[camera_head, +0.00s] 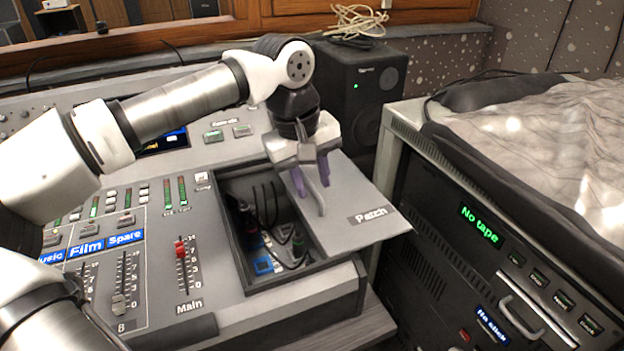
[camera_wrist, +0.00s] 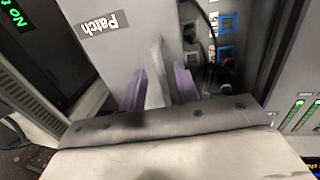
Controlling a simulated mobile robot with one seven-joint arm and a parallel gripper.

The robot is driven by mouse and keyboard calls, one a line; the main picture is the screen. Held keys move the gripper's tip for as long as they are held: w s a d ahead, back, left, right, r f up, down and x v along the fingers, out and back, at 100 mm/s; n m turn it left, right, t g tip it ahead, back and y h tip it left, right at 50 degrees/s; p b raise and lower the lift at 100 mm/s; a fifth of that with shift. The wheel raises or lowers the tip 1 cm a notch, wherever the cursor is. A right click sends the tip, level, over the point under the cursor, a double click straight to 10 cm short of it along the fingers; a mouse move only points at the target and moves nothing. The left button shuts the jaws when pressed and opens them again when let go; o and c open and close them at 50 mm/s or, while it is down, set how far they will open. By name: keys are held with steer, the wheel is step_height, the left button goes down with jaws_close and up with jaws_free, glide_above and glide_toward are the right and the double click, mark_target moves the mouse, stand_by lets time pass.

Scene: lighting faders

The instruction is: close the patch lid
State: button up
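The patch lid (camera_head: 352,200) is a flat grey panel labelled "Patch". It lies to the right over the console edge, leaving the left part of the patch compartment (camera_head: 240,205) uncovered. The lid also shows in the wrist view (camera_wrist: 115,52). A thin upright grey handle (camera_head: 318,203) stands on it and shows in the wrist view (camera_wrist: 157,75). My gripper (camera_head: 311,177) is above the lid, its two purple fingers on either side of the handle. The wrist view shows a small gap beside the handle, so the gripper (camera_wrist: 161,88) looks open around it.
Cables and sockets (camera_head: 265,262) lie inside the compartment. The red Main fader (camera_head: 180,249) and other faders are to the left. A tape rack (camera_head: 480,260) stands close on the right, beyond a narrow gap. A black speaker (camera_head: 365,90) stands behind.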

steer(key=shift+f, duration=0.3)
jaws_close()
steer(key=s+a, duration=0.5)
steer(key=a, duration=0.7)
steer(key=shift+b, duration=0.35)
